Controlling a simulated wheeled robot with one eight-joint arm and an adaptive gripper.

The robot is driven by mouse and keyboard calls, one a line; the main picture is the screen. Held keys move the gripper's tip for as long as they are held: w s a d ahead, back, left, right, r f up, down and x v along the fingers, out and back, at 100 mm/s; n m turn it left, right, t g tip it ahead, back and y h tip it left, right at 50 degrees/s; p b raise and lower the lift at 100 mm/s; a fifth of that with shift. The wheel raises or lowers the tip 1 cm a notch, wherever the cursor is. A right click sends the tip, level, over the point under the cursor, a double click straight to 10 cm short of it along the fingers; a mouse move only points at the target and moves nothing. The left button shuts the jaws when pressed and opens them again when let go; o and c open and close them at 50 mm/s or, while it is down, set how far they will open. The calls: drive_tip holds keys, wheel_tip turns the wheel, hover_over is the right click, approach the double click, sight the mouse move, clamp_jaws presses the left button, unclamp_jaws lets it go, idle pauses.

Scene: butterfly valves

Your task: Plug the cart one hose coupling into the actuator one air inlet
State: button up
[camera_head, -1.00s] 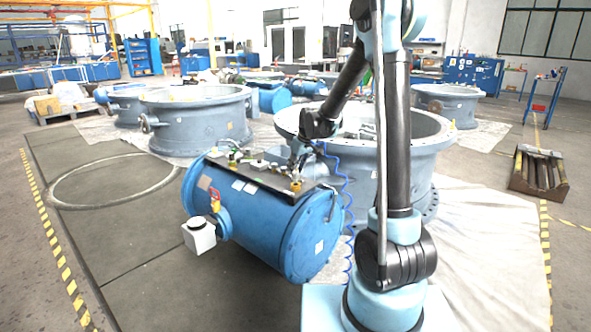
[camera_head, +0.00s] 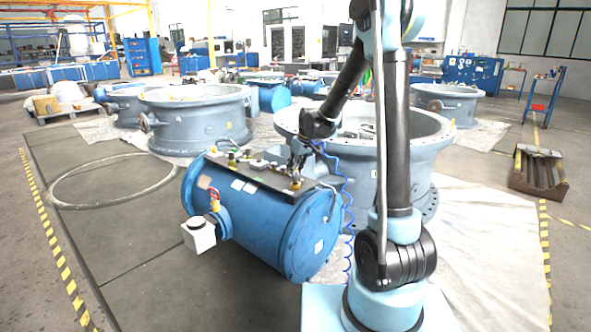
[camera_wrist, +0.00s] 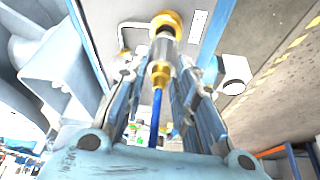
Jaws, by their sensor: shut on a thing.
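The blue cylindrical actuator (camera_head: 255,232) lies on its side with a dark plate (camera_head: 265,177) and several fittings on top. A brass air inlet fitting (camera_head: 296,184) stands near the plate's right end. In the wrist view a brass fitting (camera_wrist: 168,20) is straight ahead of the fingers. My gripper (camera_head: 297,160) is just above the plate, close to that fitting. In the wrist view my gripper (camera_wrist: 163,62) is shut on a silver and brass hose coupling (camera_wrist: 163,52), in line with the fitting and meeting it in the picture. I cannot tell whether it is seated. A blue hose (camera_wrist: 155,115) trails from the coupling.
A coiled blue hose (camera_head: 347,225) hangs beside the actuator's right end. A large grey valve ring (camera_head: 425,165) stands close behind my arm. A white box (camera_head: 198,235) sticks out at the actuator's left. The floor at left is open.

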drive_tip(key=shift+f, duration=1.05)
idle(2.0)
drive_tip(key=o, duration=1.1)
drive_tip(key=shift+c, duration=0.2)
drive_tip(key=shift+o, duration=0.6)
drive_tip(key=o, duration=0.4)
drive_tip(key=shift+c, duration=0.2)
drive_tip(key=shift+r, duration=0.1)
drive_tip(key=shift+r, duration=3.65)
